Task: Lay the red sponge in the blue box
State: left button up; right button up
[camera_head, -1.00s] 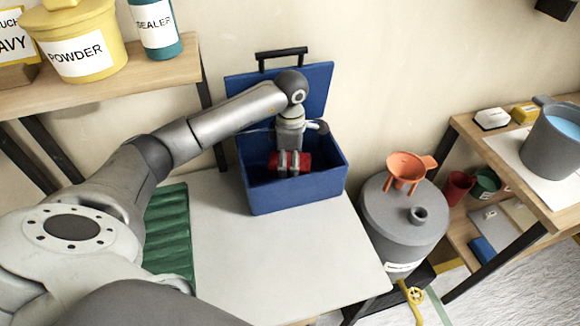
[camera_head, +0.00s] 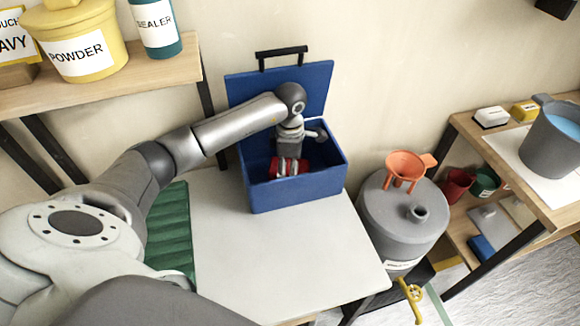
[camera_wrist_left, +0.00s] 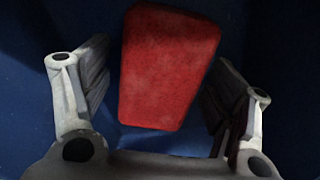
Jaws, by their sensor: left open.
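The blue box (camera_head: 300,192) stands on the white table with its lid (camera_head: 318,85) raised at the back. The red sponge (camera_head: 276,168) is inside the box, low down, partly hidden by my gripper. My left gripper (camera_head: 288,170) reaches down into the box over the sponge. In the left wrist view the red sponge (camera_wrist_left: 168,68) lies between the two spread fingers of the open gripper (camera_wrist_left: 160,110), with a gap on each side. Blue box surface shows around it. My right gripper is not in view.
The box's front and side walls surround my left gripper. A green ridged pad (camera_head: 168,230) lies at the table's left. A grey drum (camera_head: 400,220) with an orange funnel (camera_head: 406,168) stands right of the table. The front of the table (camera_head: 280,265) is clear.

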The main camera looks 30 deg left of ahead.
pick_arm(q)
jog(key=shift+r, duration=0.1)
jog(key=shift+r, duration=0.3)
notch_tip(320, 180, up, 12)
jog(key=b, duration=0.1)
jog(key=shift+f, duration=0.2)
